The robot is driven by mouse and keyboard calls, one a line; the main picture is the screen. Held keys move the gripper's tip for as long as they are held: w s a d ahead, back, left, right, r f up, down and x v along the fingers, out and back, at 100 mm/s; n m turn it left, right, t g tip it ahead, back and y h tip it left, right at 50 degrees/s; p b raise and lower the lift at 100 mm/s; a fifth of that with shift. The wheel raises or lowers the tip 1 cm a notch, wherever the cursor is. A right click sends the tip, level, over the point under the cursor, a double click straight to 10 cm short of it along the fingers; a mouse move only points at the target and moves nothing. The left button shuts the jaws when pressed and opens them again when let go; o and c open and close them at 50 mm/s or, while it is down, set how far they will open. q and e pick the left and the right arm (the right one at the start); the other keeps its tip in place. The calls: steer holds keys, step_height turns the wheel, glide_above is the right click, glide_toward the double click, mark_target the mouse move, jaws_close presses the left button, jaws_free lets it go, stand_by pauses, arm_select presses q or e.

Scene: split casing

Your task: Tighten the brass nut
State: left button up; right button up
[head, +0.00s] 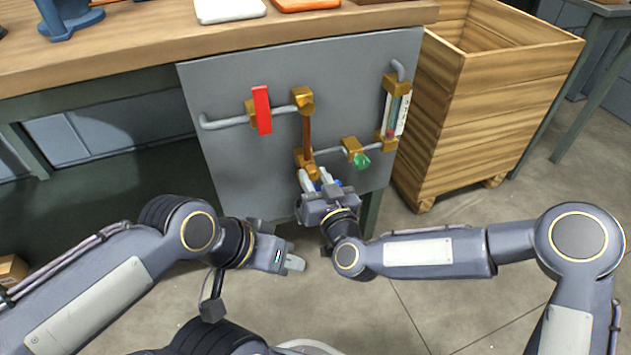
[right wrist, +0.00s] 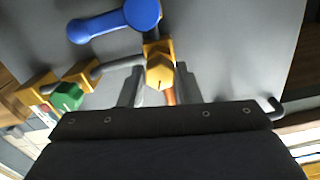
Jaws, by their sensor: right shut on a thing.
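The brass nut (right wrist: 159,71) shows in the right wrist view between the two grey fingers of my right gripper (right wrist: 158,88). The gripper is shut on it, and its dark body hides what lies below. In the head view my right gripper (head: 313,182) reaches up to the low end of the copper pipe (head: 307,131) on the grey panel (head: 240,82), and it largely hides the nut there. My left gripper (head: 292,262) is empty in front of the panel, lower down; its finger gap does not show clearly.
A blue handle (right wrist: 115,20) lies close to the nut. The panel also bears a red lever (head: 262,110), a green knob (head: 361,160) and a gauge (head: 396,112).

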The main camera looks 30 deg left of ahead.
steer(key=m+b, duration=0.1)
steer(key=m, duration=0.4)
steer(key=shift+m+b, duration=0.3)
steer(key=m, duration=1)
steer(key=shift+w, duration=0.1)
steer(key=m, duration=0.3)
steer(key=shift+m, duration=0.3)
steer(key=m, duration=0.4)
steer(key=shift+f+m, duration=0.1)
steer(key=shift+m, duration=0.2)
steer(key=m, duration=0.3)
steer(key=shift+m, duration=2.4)
